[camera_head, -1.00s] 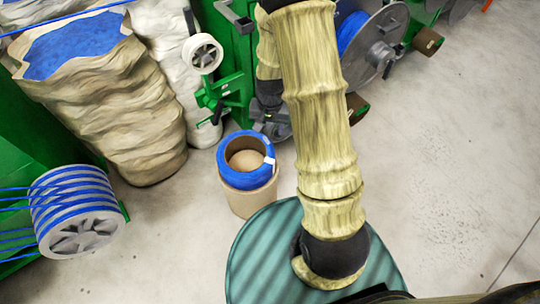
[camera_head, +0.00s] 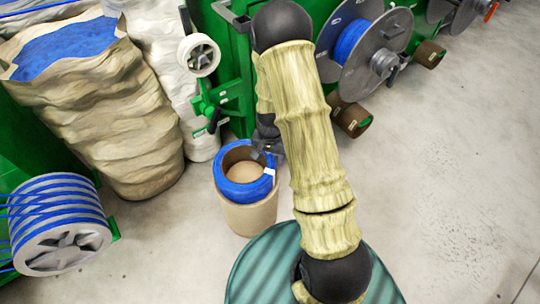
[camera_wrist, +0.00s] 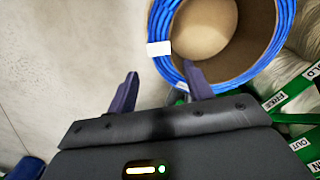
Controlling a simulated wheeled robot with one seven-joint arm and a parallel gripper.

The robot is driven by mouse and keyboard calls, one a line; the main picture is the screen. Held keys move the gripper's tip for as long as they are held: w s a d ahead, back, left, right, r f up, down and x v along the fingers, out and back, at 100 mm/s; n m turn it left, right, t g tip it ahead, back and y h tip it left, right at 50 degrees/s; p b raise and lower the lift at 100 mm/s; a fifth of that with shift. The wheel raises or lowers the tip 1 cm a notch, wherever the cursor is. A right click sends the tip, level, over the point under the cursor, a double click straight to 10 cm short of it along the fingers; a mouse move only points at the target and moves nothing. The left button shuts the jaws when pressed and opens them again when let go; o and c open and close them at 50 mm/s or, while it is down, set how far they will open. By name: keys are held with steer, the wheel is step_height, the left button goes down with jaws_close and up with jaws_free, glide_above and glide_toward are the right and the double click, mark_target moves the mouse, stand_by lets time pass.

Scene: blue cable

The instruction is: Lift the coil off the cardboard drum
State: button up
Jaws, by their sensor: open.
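The blue coil (camera_head: 227,187) sits around the top of the cardboard drum (camera_head: 250,217), which stands upright on the floor. The coil has a white tag on its right side. In the wrist view the coil (camera_wrist: 244,75) fills the upper right, around the drum's brown hollow (camera_wrist: 246,60). My gripper (camera_wrist: 160,90) is open and empty. Its right finger reaches over the coil's near edge beside the white tag; its left finger is over bare floor. I cannot tell whether the right finger touches the coil. In the head view my gripper (camera_head: 270,146) is partly hidden behind my arm, at the coil's upper right.
A big sack of blue material (camera_head: 120,110) stands at the left. A green machine with a grey reel (camera_head: 368,50) is behind. A grey spool with blue cable (camera_head: 62,225) is at lower left. The floor at right is clear.

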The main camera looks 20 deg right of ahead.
mark_target(270, 169)
step_height(270, 169, down, 6)
steer(key=b, duration=0.4)
steer(key=shift+r+b, duration=0.25)
steer(key=shift+b, duration=0.05)
steer(key=shift+f+b, duration=1.05)
steer(key=shift+f, duration=1.15)
steer(key=shift+c, duration=0.4)
jaws_close()
steer(key=shift+w+r+p, duration=0.1)
steer(key=shift+r+p, duration=0.95)
steer(key=shift+r, duration=0.05)
